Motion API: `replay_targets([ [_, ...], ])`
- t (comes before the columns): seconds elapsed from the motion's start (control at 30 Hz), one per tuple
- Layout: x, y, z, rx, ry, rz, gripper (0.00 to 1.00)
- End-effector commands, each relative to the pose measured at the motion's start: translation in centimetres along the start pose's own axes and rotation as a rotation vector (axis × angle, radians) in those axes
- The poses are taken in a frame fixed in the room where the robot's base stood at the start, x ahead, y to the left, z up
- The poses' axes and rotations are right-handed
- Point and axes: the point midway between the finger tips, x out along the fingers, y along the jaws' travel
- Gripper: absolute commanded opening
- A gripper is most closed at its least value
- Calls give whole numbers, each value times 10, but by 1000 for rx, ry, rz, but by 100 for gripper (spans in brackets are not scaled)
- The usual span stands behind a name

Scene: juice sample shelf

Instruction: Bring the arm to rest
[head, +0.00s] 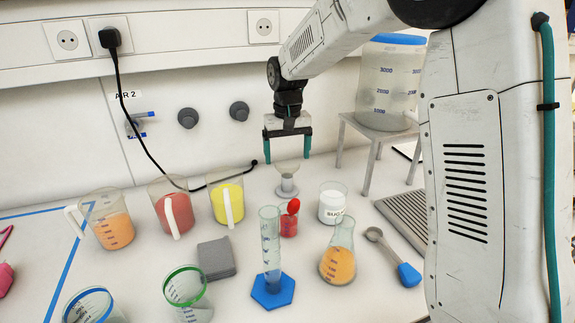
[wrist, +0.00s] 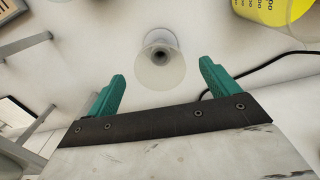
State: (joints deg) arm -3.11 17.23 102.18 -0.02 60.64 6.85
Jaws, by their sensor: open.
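My gripper (head: 288,145) hangs from my arm over the back of the bench, fingers pointing down. Its two teal fingers are spread apart with nothing between them. A translucent funnel-topped piece (head: 287,178) stands on the bench just below the gripper. In the wrist view my gripper (wrist: 160,88) is open, and the funnel piece (wrist: 160,62) shows past the fingertips, between them in the picture. The gripper looks apart from it.
Jugs of orange (head: 115,232), red (head: 178,212) and yellow liquid (head: 228,203) stand left. A measuring cylinder (head: 270,245), flask (head: 338,262), red-capped bottle (head: 289,222) and sugar jar (head: 332,205) stand in front. A large container (head: 388,90) sits on a stand (head: 345,128) at right.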

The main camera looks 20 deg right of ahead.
Motion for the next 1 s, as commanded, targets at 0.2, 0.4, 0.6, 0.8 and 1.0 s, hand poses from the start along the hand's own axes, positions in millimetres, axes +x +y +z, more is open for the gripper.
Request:
replay_targets([
  [0.2,-19,0,0,0,1,0,87],
  [0.4,-4,3,20,-23,-59,7,87],
  [0.6,-18,15,100,-52,-112,11,87],
  [0.8,-40,28,181,-69,-111,9,87],
  [1.0,-51,41,264,-78,-81,6,87],
])
